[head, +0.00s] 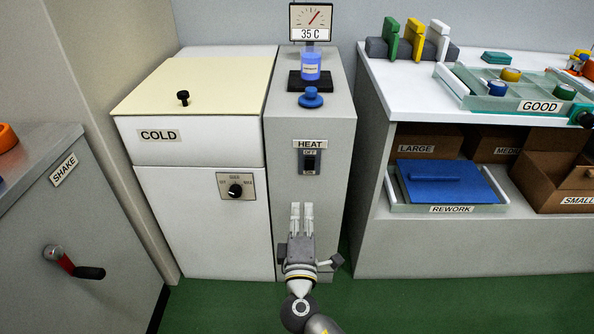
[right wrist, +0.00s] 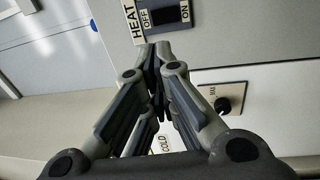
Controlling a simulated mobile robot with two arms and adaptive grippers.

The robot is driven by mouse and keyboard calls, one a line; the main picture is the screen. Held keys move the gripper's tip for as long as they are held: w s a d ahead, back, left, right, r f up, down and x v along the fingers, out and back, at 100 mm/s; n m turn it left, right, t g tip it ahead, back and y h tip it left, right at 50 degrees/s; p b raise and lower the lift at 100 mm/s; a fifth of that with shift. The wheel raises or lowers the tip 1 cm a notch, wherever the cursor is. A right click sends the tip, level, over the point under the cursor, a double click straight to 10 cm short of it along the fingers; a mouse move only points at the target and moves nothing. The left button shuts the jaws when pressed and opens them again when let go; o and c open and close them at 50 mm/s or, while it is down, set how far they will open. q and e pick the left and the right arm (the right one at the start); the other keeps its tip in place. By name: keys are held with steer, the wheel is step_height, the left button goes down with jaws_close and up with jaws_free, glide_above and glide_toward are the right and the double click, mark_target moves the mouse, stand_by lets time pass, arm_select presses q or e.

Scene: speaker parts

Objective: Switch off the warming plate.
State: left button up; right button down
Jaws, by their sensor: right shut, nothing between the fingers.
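The warming plate (head: 296,82) is a dark slab on top of the grey HEAT cabinet (head: 284,125). A bottle of blue liquid (head: 310,66) stands on it. The black HEAT switch (head: 309,162) is on the cabinet's front, between an OFF label above and an ON label below. I cannot tell which way it is set. My right gripper (head: 301,207) is shut and empty, below the switch in the head view. In the right wrist view the fingertips (right wrist: 160,50) are close to the switch (right wrist: 170,14), apart from it in the picture. My left gripper is not in view.
A gauge (head: 311,18) behind the bottle reads 35 C. A blue knob-like piece (head: 311,98) sits in front of the plate. The COLD cabinet (head: 200,215) with a dial (head: 235,191) stands at left. A shelf unit (head: 385,90) stands at right. Green floor (head: 230,300) is clear in front.

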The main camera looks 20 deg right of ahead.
glide_toward(303, 159)
steer(key=w, duration=0.2)
steer(key=x, duration=0.3)
steer(key=shift+w+d+r+b, duration=0.1)
steer(key=shift+w+d+b, duration=0.05)
steer(key=shift+d+b, duration=0.2)
steer(key=shift+w+d+r, duration=0.1)
steer(key=shift+w, duration=0.3)
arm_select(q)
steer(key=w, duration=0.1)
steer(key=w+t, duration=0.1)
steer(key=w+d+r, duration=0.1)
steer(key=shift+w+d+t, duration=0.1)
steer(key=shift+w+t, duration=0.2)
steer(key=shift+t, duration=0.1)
arm_select(e)
steer(key=shift+r+p, duration=0.1)
steer(key=shift+p, duration=0.2)
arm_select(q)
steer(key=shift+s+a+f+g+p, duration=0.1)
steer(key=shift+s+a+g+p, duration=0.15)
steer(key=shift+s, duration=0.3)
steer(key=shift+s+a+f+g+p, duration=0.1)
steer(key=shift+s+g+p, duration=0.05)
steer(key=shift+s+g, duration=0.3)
arm_select(e)
steer(key=shift+w+d, duration=0.1)
steer(key=shift+w, duration=0.05)
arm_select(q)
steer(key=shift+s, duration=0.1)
